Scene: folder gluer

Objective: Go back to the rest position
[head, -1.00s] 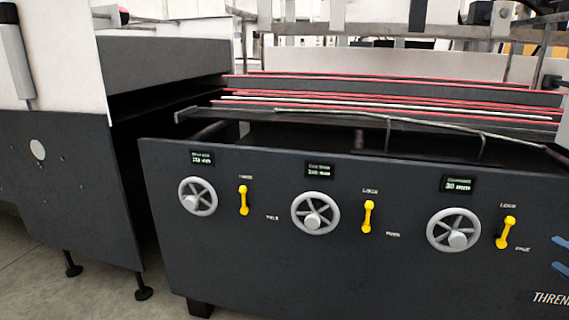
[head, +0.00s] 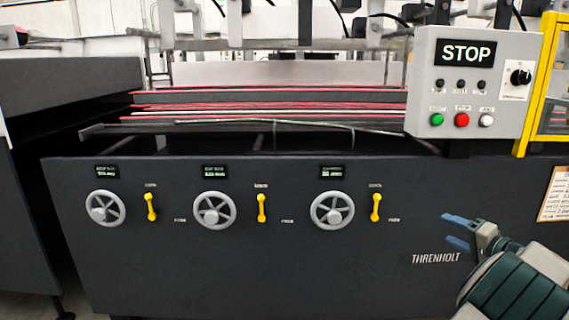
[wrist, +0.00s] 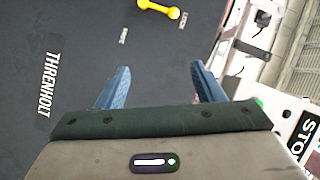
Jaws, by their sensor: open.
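My gripper (head: 457,231) is at the lower right of the head view, in front of the dark machine panel (head: 230,265), near the THRENHOLT lettering. Its two blue fingers are apart with nothing between them. In the wrist view the open gripper (wrist: 160,88) faces the dark panel, with the lettering (wrist: 49,85) to its left and a yellow lever (wrist: 158,8) beyond it at the top. The fingers appear clear of the levers and handwheels.
Three grey handwheels (head: 214,211) and three yellow levers (head: 262,208) line the panel, under small displays. A control box (head: 470,80) with a STOP sign stands above at right, beside a yellow frame (head: 540,85). Red-edged belts (head: 270,108) run behind the panel.

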